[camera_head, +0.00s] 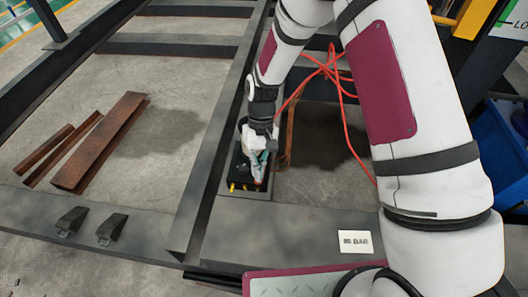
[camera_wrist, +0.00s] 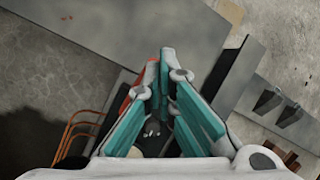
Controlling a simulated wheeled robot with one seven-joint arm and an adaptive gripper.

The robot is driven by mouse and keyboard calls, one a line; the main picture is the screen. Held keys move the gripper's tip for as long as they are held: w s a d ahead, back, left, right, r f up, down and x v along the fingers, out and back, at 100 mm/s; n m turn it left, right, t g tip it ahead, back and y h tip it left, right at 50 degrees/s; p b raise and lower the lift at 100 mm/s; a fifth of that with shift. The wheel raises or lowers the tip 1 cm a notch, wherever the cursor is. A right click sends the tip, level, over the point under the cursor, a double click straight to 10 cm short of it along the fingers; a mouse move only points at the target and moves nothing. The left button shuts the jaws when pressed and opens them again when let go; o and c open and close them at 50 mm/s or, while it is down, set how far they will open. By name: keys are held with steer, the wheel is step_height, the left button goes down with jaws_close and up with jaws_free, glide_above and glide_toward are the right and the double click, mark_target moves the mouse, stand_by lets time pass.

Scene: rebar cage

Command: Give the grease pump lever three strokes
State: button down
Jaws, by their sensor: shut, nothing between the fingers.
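My gripper (camera_head: 260,160) points down over the grease pump, a dark box (camera_head: 240,178) with small yellow parts, on the grey frame beam. A red-orange piece, perhaps its lever (camera_head: 257,177), shows right at the fingertips. In the wrist view, the teal fingers of my gripper (camera_wrist: 166,62) come together at their tips with nothing seen between them. The red-orange piece (camera_wrist: 124,98) shows beside the left finger, partly hidden by it. Whether they touch, I cannot tell. The dark pump body (camera_wrist: 122,80) is mostly hidden behind the fingers.
Orange-red cable (camera_head: 330,70) loops over the frame right of the pump. Copper-coloured tubes (camera_wrist: 85,128) stand close beside it. Rusty steel sections (camera_head: 100,145) lie on the floor at left. Two dark wedges (camera_head: 110,228) and a "BAR" label (camera_head: 355,241) are on the front beam.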

steer(key=shift+s+f, duration=0.15)
steer(key=shift+f, duration=0.1)
steer(key=shift+s+f+b, duration=0.3)
steer(key=shift+f+b, duration=0.05)
steer(key=shift+f, duration=0.25)
steer(key=shift+s+a+f+b, duration=0.15)
steer(key=shift+s+f+b, duration=0.15)
steer(key=shift+f, duration=0.35)
steer(key=shift+s+f+b, duration=0.25)
steer(key=shift+f+b, duration=0.05)
steer(key=shift+f, duration=0.35)
